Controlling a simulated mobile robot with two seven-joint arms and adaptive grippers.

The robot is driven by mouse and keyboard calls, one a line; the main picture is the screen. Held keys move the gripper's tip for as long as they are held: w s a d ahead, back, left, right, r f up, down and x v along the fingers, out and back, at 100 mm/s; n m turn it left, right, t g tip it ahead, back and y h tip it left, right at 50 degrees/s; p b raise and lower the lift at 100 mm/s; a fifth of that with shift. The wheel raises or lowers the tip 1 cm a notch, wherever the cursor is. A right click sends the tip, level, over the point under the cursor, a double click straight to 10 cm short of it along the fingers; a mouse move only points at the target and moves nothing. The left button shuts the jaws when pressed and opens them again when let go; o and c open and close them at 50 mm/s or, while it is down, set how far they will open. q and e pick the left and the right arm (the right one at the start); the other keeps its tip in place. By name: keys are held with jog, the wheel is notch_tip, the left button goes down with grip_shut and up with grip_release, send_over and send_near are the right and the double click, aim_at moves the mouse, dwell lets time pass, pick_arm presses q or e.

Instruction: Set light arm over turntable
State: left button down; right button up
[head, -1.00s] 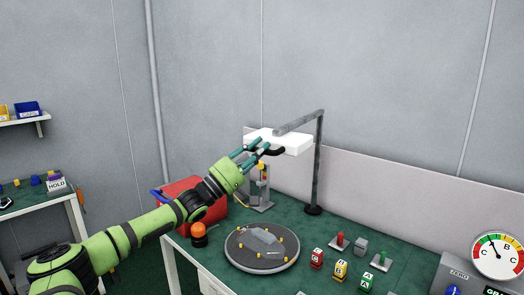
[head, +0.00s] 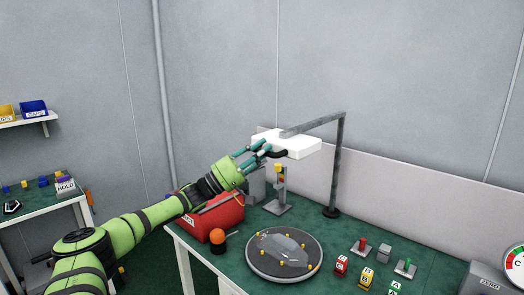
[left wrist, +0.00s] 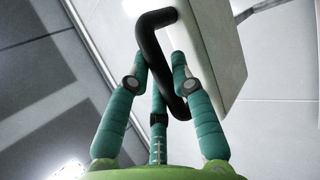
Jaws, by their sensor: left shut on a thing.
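The light arm is a grey post with a bent horizontal bar (head: 342,160) and a white lamp head (head: 297,147) at its end. My left gripper (head: 266,150) is shut on the dark handle at the lamp head's near side. The left wrist view shows its teal fingers around that black handle (left wrist: 152,62), beside the white lamp head (left wrist: 212,45). The turntable (head: 256,268) is a round grey disc on the bench, bearing a clear lens part (head: 283,247) and several yellow pegs. In the head view the lamp head appears above and behind the turntable. My right gripper is not in view.
A red box (head: 226,214) and an orange-topped beacon (head: 218,238) stand left of the turntable. A grey stand (head: 282,190) with a yellow part stands behind it. Lettered blocks (head: 341,265) and small coloured fixtures (head: 361,247) lie to the right.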

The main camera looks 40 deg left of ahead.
pick_arm(q)
jog(key=c, duration=1.3)
grip_release()
jog(key=shift+a+r, duration=0.3)
jog(key=shift+a, duration=0.05)
jog(key=shift+a+f, duration=0.2)
jog(key=shift+f, duration=0.05)
jog(key=shift+s+d+f, duration=0.1)
jog(key=v, duration=1.1)
jog(key=shift+s+a+f, duration=0.15)
jog(key=shift+s+a, duration=0.15)
